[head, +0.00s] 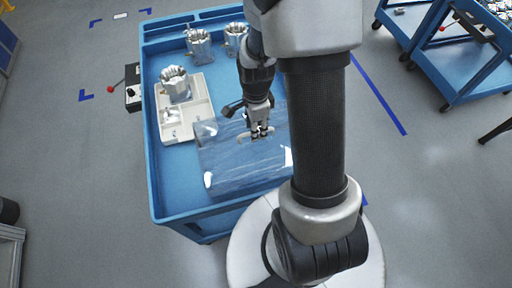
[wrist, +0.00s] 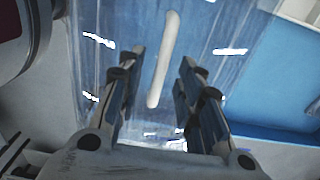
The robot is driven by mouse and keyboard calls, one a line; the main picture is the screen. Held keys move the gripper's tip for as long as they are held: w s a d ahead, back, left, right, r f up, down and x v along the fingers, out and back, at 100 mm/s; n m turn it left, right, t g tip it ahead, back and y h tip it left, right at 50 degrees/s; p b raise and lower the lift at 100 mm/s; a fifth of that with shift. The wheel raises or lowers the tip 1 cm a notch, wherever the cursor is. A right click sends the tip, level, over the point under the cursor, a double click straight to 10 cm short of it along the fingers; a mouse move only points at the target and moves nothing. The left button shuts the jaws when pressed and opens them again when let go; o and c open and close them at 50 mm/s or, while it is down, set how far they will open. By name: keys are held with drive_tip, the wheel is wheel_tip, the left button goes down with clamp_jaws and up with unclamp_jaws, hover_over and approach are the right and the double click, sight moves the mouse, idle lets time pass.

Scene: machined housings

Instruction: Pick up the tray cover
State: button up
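The tray cover (head: 240,172) is a clear, box-like lid with bright reflections. It sits at the near end of the blue cart, beside the pale tray. A light bar handle (head: 243,139) is on its top. My gripper (head: 261,130) is over the cover at the handle, pointing down. In the wrist view the clear cover (wrist: 213,25) fills the upper middle, and its pale handle (wrist: 164,62) runs between the fingers of my gripper (wrist: 162,56). The fingers are apart, with gaps on both sides of the handle. I cannot tell how deep the handle sits between them.
The blue cart (head: 178,203) has raised rims. A pale tray (head: 201,92) holds a machined housing (head: 174,84) and small parts. More housings (head: 199,46) stand behind, one (head: 235,37) partly near my arm. Other blue carts (head: 462,72) stand at upper right.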

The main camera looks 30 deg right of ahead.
sight(256, 148)
wheel_tip(256, 148, down, 3)
drive_tip(key=shift+f+b, duration=0.2)
drive_tip(key=shift+b, duration=0.1)
drive_tip(key=shift+c, duration=0.2)
clamp_jaws()
drive_tip(key=shift+w, duration=0.1)
idle(0.6)
